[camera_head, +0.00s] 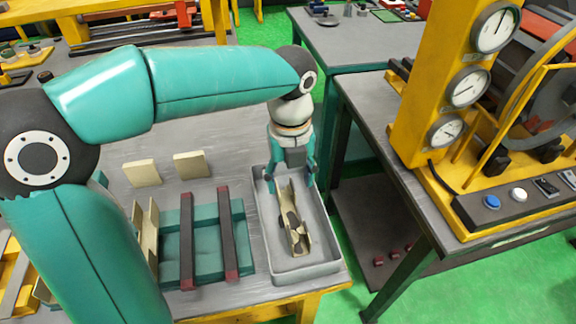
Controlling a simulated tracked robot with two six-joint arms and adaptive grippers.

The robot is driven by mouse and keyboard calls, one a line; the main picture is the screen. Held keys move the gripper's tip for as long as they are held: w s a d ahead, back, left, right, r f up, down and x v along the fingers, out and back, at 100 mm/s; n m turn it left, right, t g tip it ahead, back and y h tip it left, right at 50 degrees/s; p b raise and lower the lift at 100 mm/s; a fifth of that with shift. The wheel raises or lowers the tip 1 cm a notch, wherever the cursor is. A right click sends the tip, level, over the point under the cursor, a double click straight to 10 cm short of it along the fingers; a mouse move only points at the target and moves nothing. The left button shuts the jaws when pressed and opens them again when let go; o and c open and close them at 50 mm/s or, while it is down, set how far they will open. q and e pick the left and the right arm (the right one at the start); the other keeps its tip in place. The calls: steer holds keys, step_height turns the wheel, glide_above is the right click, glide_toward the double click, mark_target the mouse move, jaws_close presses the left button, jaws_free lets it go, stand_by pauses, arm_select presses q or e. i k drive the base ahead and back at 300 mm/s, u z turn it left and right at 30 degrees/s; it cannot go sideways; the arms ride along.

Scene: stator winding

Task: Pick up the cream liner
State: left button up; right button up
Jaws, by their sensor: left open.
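A cream liner (303,227), a folded channel-like piece, lies in a shallow grey tray (327,268) near the table's right edge. Dark marks or parts show inside its fold; I cannot tell which. My left gripper (291,181) points down over the tray, at the far end of the liner. Its teal fingers are spread on either side and hold nothing that I can see. I cannot tell whether they touch the liner. My right gripper is not in view.
Two flat cream pieces (190,165) lie on the table, left of the tray. A teal rack (205,240) with two dark bars stands beside more upright cream pieces (149,240). A yellow gauge machine (421,80) stands on another table at right.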

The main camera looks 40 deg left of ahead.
mark_target(146, 222)
steer(key=k, duration=1.5)
